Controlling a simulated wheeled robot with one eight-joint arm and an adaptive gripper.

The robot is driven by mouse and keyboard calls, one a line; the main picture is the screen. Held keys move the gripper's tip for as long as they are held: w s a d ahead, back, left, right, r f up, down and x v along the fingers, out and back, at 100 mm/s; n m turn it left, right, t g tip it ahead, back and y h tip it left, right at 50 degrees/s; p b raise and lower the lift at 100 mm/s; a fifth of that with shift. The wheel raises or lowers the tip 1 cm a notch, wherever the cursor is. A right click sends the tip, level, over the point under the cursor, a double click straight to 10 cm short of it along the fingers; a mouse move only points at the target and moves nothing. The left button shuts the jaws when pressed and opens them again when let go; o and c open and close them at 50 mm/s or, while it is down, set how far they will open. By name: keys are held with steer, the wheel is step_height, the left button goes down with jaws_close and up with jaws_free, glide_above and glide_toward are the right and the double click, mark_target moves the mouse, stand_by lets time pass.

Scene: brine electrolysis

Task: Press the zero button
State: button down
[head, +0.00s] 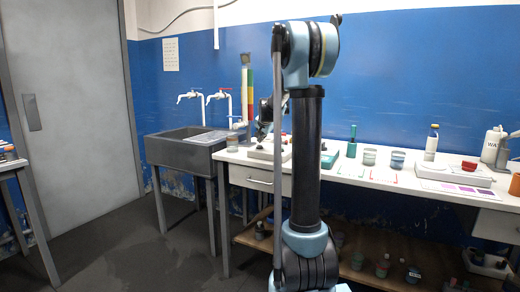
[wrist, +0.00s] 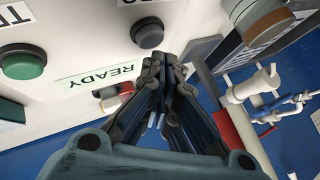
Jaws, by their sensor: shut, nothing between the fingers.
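A white panel (wrist: 85,60) fills the upper left of the wrist view, with its labels upside down. Other labels are cut off, and I cannot read which button is zero. My gripper (wrist: 165,62) is shut and empty, its tips in front of the panel near the grey and orange buttons. I cannot tell whether it touches. In the head view my arm hides most of this spot.
White taps (head: 222,97) stand over a dark sink (head: 185,150). The white bench (head: 385,180) holds beakers, bottles and a red bowl (head: 469,165). Open floor lies at the left (head: 140,240).

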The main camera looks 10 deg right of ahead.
steer(key=shift+f, duration=0.1)
steer(key=shift+f, duration=0.25)
steer(key=shift+f, duration=0.5)
stand_by(1.0)
steer(key=shift+r, duration=0.95)
steer(key=shift+r, duration=0.1)
steer(key=shift+r, duration=2.4)
